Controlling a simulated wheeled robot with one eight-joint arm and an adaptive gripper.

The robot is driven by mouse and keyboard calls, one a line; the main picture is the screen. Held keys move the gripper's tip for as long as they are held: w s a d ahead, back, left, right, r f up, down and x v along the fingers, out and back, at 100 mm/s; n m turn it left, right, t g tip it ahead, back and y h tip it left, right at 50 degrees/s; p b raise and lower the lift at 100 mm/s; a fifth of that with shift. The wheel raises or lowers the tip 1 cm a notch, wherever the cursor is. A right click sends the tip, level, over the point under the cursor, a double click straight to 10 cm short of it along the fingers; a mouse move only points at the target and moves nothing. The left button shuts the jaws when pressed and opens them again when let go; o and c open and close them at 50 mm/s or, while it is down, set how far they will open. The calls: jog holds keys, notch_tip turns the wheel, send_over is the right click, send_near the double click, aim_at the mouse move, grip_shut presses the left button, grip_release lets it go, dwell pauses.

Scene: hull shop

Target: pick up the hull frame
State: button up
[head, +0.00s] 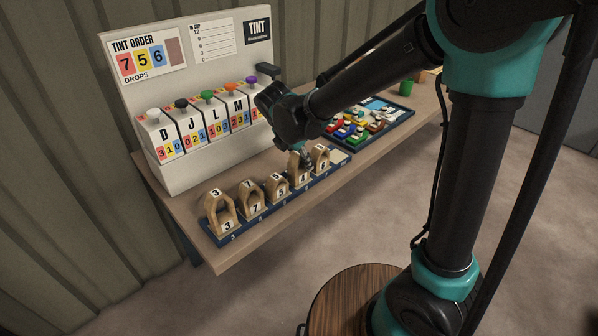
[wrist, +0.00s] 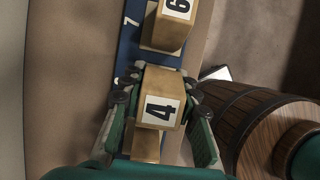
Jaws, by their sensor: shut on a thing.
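Several wooden hull frames stand in a row on a blue strip (head: 258,221) along the bench's front edge. Each is an arch-shaped piece with white number cards. My gripper (wrist: 155,100) is shut on the hull frame marked 4 (wrist: 164,97), its fingers on either side of the block; the same frame shows in the head view (head: 296,172), partly hidden by my gripper. I cannot tell whether it is clear of the strip. The hull frame marked 6 (wrist: 166,27) stands just beyond it.
A tint dispenser (head: 205,120) with lettered, colour-knobbed boxes stands behind the row. A blue tray (head: 385,140) of small coloured boats and a green cup (head: 406,87) are farther right. A wooden barrel (wrist: 258,125) is beside the bench.

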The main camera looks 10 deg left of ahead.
grip_shut()
jog(key=shift+r, duration=0.15)
